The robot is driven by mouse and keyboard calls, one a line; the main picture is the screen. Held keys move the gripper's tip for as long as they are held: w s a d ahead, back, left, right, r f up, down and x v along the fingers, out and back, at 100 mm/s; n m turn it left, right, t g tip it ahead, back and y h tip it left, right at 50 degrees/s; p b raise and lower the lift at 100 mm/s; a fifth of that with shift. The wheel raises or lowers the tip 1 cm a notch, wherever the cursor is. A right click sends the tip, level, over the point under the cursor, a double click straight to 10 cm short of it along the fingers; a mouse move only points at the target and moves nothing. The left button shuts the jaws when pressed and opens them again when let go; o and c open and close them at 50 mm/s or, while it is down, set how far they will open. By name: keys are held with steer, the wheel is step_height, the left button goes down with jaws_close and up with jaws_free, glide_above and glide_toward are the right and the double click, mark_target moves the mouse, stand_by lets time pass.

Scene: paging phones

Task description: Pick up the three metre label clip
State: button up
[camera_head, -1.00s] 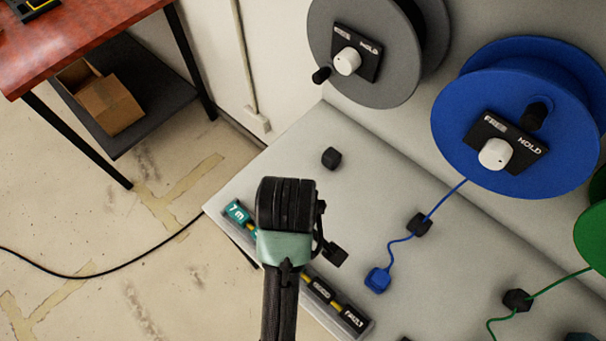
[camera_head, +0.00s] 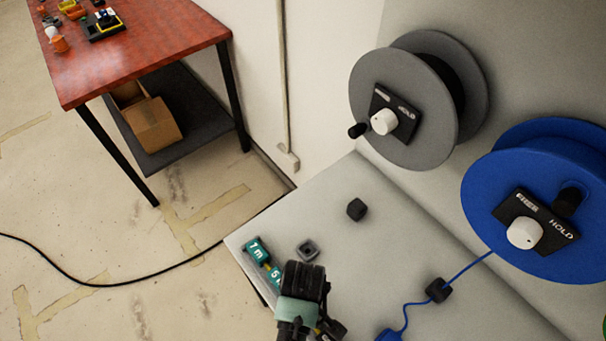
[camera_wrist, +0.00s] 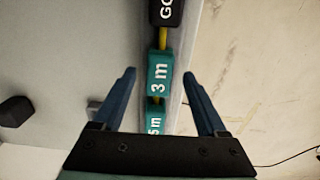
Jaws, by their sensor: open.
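The three metre label clip (camera_wrist: 160,76) is a teal block marked "3 m" on a yellow strip in the wrist view. My gripper (camera_wrist: 159,73) is open, with one dark blue finger on each side of this clip and visible gaps between. Whether the fingers are level with the clip in height I cannot tell. In the head view my gripper (camera_head: 303,288) is over the clip rail and hides the three metre clip.
A teal "5 m" clip (camera_wrist: 155,119) and a black "GO" clip (camera_wrist: 167,11) neighbour it on the strip. Another teal metre clip (camera_head: 256,250) is at the rail's far end.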

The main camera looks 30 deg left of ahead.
steer(key=shift+f, duration=1.2)
jaws_close()
